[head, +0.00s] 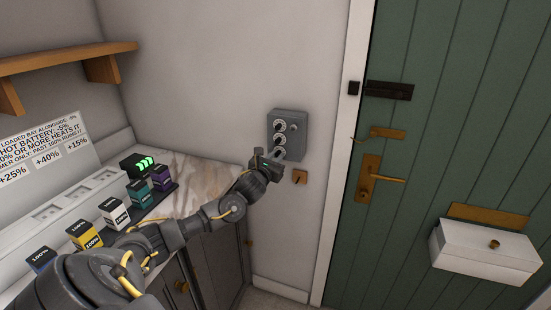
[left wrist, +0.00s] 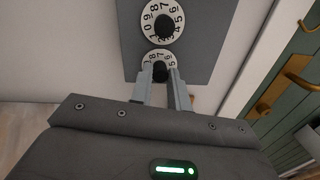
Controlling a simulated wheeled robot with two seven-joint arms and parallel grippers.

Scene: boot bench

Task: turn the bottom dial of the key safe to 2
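The grey key safe (head: 287,121) is on the wall left of the green door, with several dials in a column. The left wrist view shows a white dial with a black knob (left wrist: 164,24), and below it the bottom dial (left wrist: 160,56), partly hidden by my fingers. Digits around 8, 7, 6 and 5 show along the bottom dial's upper rim; its setting cannot be read surely. My left gripper (left wrist: 160,74) has one finger on each side of the bottom dial's black knob, which fills the gap between the fingertips. My right gripper is out of view.
A marble-topped counter (head: 190,170) with several coloured battery boxes lies to the left. The green door (head: 440,120) with brass handle (head: 385,178) is on the right. A small wooden piece (head: 300,176) is on the wall just below the safe. A white box (head: 480,252) is on the door.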

